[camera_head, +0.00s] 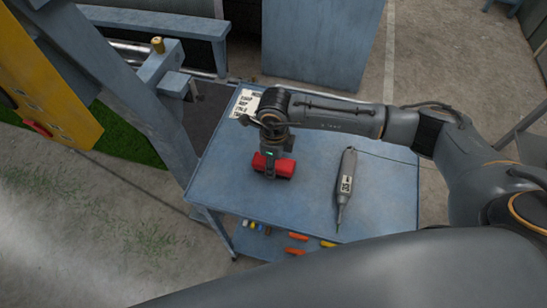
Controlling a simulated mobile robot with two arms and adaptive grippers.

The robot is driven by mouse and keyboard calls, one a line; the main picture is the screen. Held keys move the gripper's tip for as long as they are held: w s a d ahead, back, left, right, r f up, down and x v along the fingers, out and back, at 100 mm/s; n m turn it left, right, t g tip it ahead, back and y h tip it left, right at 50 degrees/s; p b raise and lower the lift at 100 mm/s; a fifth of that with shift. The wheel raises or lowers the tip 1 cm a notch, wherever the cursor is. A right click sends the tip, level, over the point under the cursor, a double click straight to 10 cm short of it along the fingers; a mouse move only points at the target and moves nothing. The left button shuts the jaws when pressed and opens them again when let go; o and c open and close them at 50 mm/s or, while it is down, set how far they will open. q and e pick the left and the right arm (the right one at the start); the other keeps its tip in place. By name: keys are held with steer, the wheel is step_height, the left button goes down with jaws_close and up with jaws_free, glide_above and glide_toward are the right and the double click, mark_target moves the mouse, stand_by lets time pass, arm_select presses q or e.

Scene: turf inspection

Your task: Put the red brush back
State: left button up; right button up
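The red brush (285,168) is on the blue table top (230,185), left of its middle. My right arm comes in from the right, and its gripper (270,173) points down over the brush. A dark part of the gripper overlaps the red body, which shows on both sides of it. Whether the fingers are closed on the brush is hidden from this angle. I cannot tell if the brush touches the table. My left gripper is not in view.
A grey pen-shaped tool (346,185) with a label lies at the right of the table. A printed sheet (246,103) lies at the back left corner. Several coloured items (296,237) sit on a lower shelf. A blue frame and yellow panel (50,80) stand at left.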

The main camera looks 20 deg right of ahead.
steer(key=shift+a, duration=0.1)
steer(key=o, duration=1.1)
steer(key=shift+c, duration=0.2)
steer(key=shift+r, duration=0.2)
step_height(320, 180, up, 10)
steer(key=b, duration=0.4)
steer(key=shift+r, duration=0.85)
